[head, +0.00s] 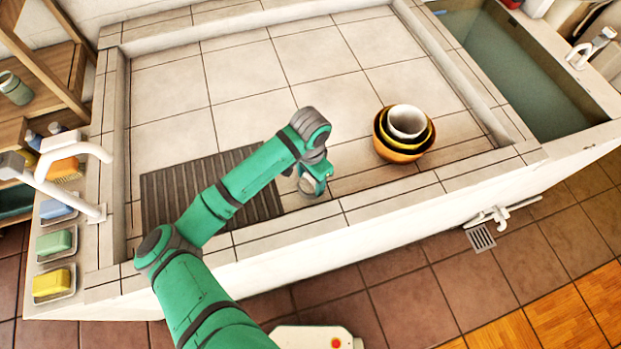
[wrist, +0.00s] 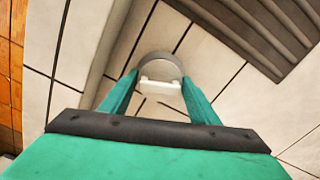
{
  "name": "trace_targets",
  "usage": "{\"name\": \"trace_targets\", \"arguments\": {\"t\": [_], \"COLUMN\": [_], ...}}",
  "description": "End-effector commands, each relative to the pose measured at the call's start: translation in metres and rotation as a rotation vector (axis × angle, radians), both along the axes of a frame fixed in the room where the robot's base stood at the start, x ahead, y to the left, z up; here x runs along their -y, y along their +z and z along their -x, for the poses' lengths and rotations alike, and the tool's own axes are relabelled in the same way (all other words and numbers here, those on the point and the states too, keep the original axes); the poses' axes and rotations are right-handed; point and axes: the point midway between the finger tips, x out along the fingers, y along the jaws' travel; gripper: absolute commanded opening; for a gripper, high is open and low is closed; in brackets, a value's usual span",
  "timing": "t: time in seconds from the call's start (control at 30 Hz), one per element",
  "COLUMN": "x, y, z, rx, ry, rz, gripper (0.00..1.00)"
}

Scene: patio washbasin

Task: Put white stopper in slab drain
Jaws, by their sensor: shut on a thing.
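The white stopper (wrist: 161,86) shows in the wrist view between my two green fingertips, and my gripper (wrist: 160,80) is shut on it. A grey round rim (wrist: 158,63) shows just beyond the white part; I cannot tell whether it belongs to the stopper or to the drain. In the head view my gripper (head: 312,188) points down, low over the tiled slab (head: 240,75) near its front edge, just right of the ribbed grey mat. The stopper is hardly visible there. The drain opening is not clearly seen and may be hidden below my gripper.
The dark ribbed mat (head: 160,200) lies left of my gripper. Nested bowls (head: 398,155) stand to the right on the slab. A tap (head: 70,150) and soap dishes (head: 57,240) line the left ledge. A water-filled basin (head: 510,75) lies far right. The slab's back is clear.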

Motion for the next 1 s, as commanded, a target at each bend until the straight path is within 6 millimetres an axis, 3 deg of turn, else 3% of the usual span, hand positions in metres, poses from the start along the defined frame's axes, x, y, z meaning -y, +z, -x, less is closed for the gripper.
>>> {"name": "trace_targets", "arguments": {"t": [1.0], "x": [-0.0013], "y": [-0.0057], "z": [0.0012], "rx": [-0.001], "ry": [0.001], "rz": [0.001], "gripper": [0.33]}}
